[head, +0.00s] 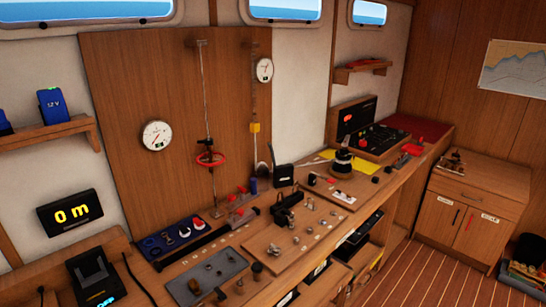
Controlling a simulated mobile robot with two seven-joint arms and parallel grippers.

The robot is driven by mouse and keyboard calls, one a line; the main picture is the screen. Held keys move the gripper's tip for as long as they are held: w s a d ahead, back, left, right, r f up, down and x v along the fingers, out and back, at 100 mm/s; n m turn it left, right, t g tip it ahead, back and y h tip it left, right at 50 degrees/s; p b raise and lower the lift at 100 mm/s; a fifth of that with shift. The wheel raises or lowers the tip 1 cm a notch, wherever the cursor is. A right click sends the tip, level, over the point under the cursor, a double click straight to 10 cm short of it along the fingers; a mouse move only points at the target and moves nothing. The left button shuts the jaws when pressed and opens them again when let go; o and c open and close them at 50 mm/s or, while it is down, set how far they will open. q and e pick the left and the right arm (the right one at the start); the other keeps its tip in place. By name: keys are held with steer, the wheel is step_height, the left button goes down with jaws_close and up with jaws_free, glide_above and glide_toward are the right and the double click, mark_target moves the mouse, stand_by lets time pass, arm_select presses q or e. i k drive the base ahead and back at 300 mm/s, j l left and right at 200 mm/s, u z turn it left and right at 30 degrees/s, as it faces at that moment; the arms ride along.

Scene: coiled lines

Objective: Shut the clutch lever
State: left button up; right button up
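Neither of my grippers is in view. I cannot tell for sure which part is the clutch lever. A black upright device (285,206) with a block-like body stands on the wooden board (268,257) in the middle of the bench. A row of small levers with red and dark knobs (240,195) stands on a grey base behind it. A dark drum like a winch (343,161) sits on a board farther right, by a yellow sheet (355,163). At this size, I cannot tell whether any lever is open or shut.
The long bench also carries a blue tray (172,236), a grey mat (206,276) with small parts, and an open black case (371,137). A red valve wheel (210,159) hangs on the back panel. A cabinet (468,215) stands at right; the striped floor (440,270) before it is clear.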

mark_target(270, 145)
steer(key=i+l, duration=0.15)
steer(key=l, duration=0.25)
steer(key=i+l, duration=0.1)
steer(key=l, duration=0.35)
steer(key=i+l, duration=0.15)
steer(key=l, duration=0.25)
steer(key=i+l+z, duration=0.1)
steer(key=l, duration=0.3)
steer(key=i+l, duration=0.15)
steer(key=l, duration=0.25)
